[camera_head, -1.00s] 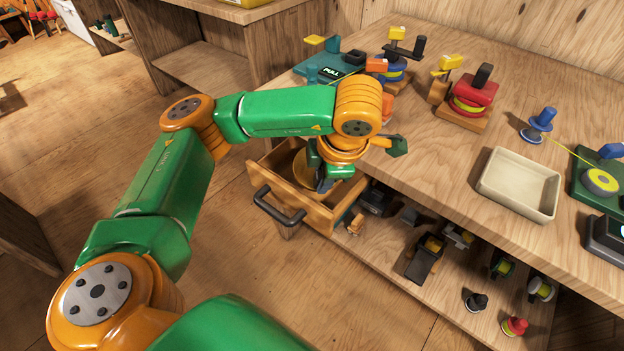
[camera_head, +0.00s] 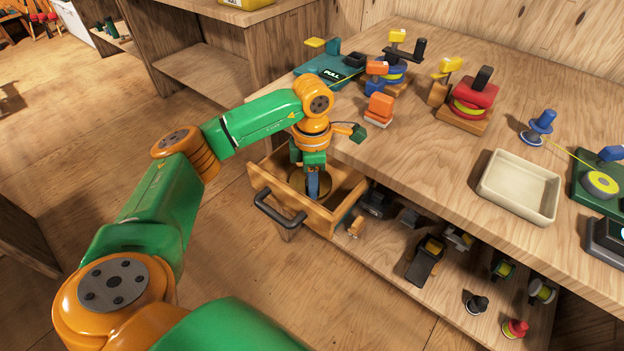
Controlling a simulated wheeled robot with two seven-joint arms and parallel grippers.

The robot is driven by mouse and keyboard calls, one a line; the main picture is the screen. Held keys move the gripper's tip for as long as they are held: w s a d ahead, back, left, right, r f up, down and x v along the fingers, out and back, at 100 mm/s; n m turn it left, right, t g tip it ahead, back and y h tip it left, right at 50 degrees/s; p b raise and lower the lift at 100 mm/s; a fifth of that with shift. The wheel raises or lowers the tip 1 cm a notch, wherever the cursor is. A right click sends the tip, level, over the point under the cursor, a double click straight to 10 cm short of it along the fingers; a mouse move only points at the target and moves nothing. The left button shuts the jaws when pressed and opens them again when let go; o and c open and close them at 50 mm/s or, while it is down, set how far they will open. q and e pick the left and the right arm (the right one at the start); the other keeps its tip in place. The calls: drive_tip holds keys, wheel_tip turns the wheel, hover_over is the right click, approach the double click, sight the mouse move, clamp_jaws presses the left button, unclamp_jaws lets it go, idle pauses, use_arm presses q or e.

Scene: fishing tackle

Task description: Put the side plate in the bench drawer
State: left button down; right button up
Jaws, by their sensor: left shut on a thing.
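The bench drawer (camera_head: 318,216) is pulled out below the left end of the workbench, with its dark handle at the front. My left gripper (camera_head: 313,193) points down into the drawer and is shut on the side plate. Whether the plate touches the drawer floor is hard to tell. My right gripper is not in view.
The bench top (camera_head: 420,140) holds a cream tray (camera_head: 519,187), an orange block (camera_head: 379,109), a red reel (camera_head: 470,98) and a teal PULL device (camera_head: 330,68). A lower shelf (camera_head: 450,290) holds several reels and parts. The drawer's right part looks free.

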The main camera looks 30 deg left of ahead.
use_arm(q)
drive_tip(key=shift+f, duration=0.2)
drive_tip(key=c, duration=0.9)
unclamp_jaws()
wheel_tip(320, 180, up, 12)
drive_tip(key=shift+r+p, duration=0.15)
drive_tip(key=shift+p, duration=0.7)
